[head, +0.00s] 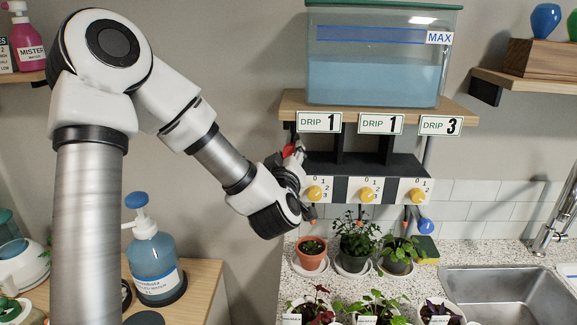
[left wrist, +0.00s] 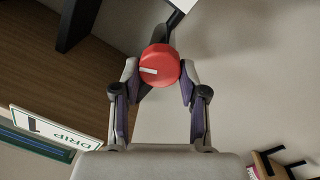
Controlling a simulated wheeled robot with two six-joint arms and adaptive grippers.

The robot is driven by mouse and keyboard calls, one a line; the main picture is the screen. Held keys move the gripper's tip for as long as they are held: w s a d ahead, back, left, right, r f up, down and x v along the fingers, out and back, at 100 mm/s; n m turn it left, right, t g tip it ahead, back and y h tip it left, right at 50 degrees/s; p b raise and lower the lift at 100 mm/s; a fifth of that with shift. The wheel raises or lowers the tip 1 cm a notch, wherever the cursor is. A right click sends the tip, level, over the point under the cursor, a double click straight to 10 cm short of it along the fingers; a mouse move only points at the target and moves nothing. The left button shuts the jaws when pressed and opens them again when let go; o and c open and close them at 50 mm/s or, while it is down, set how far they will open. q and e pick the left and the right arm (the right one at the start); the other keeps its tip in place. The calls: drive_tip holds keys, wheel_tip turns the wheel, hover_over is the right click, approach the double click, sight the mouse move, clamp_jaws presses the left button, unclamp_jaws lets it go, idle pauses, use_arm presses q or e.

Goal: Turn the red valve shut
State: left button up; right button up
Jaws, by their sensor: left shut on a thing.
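The red valve (left wrist: 160,60) is a round red knob with a short white line on its face, seen nearly head-on in the left wrist view. My left gripper (left wrist: 159,80) is shut on it, one finger on each side. In the head view only a small red part of the valve (head: 289,151) shows, at the left end of the drip shelf. My left gripper (head: 295,160) hides most of it there. My right gripper is in neither view.
A water tank (head: 378,75) marked MAX stands on the wooden shelf (head: 455,108) above. Yellow dials (head: 367,194) sit below the DRIP signs. Potted plants (head: 311,253) stand underneath, by a sink (head: 515,295). A blue pump bottle (head: 153,262) stands at lower left.

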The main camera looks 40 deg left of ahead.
use_arm(q)
drive_tip(key=shift+w+a+n+y+b, duration=0.1)
drive_tip(key=shift+n+y+b, duration=0.1)
drive_tip(key=shift+n+b, duration=1.6)
drive_tip(key=shift+w+d+n+y+b, duration=0.15)
drive_tip(key=shift+n+b, duration=0.7)
drive_tip(key=shift+n, duration=1.95)
drive_tip(key=shift+w+a+n+y+b, duration=0.2)
drive_tip(key=shift+n+b, duration=1.1)
drive_tip(key=shift+n, duration=1)
drive_tip(key=shift+s, duration=0.15)
drive_tip(key=o, duration=1)
drive_tip(key=shift+o, duration=0.6)
drive_tip(key=shift+f, duration=0.2)
